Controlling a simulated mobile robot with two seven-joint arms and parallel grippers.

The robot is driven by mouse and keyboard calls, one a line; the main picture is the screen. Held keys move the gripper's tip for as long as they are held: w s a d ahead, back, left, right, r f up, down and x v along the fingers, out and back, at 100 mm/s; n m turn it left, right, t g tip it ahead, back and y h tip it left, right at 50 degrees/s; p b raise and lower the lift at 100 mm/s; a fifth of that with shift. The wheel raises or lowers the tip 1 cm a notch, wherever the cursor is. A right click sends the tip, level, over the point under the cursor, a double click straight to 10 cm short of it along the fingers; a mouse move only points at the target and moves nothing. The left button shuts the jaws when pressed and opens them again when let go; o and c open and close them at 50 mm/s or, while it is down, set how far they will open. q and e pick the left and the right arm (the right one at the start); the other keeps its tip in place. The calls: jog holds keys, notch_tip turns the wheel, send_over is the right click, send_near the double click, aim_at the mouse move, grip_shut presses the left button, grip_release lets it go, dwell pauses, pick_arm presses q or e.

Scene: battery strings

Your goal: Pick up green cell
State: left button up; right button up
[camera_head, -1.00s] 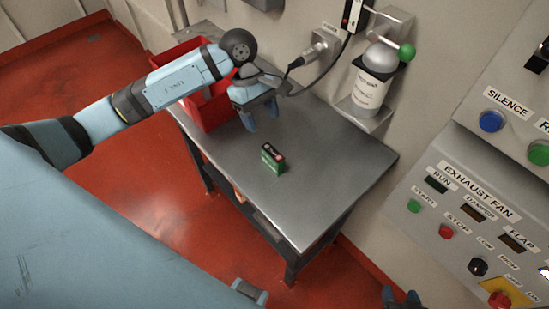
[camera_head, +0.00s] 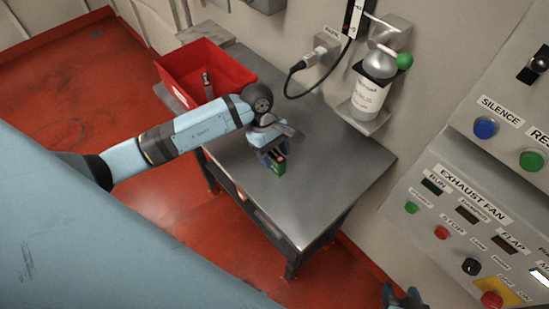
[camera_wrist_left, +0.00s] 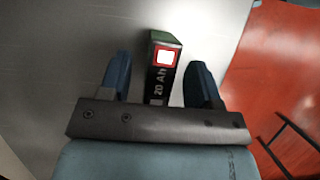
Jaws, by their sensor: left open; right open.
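The green cell (camera_head: 279,168) stands on the grey metal table (camera_head: 330,180). It has a green body and a dark top with a red-and-white square. My left gripper (camera_head: 271,158) is right above and beside it, partly hiding it. In the left wrist view the cell (camera_wrist_left: 162,65) lies between the two open blue fingers of my left gripper (camera_wrist_left: 160,82), with a gap on each side. Its dark face carries the marking "20 Ah". My right gripper (camera_head: 403,297) shows only at the bottom edge of the head view, open.
A red bin (camera_head: 215,75) with a dark cylindrical object (camera_head: 207,86) inside stands at the table's far left. A bottle (camera_head: 369,97) sits in a wall holder behind. A control panel (camera_head: 480,235) is at the right. The table's right part is clear.

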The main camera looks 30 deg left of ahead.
pick_arm(q)
jog(key=shift+c, duration=0.4)
grip_shut()
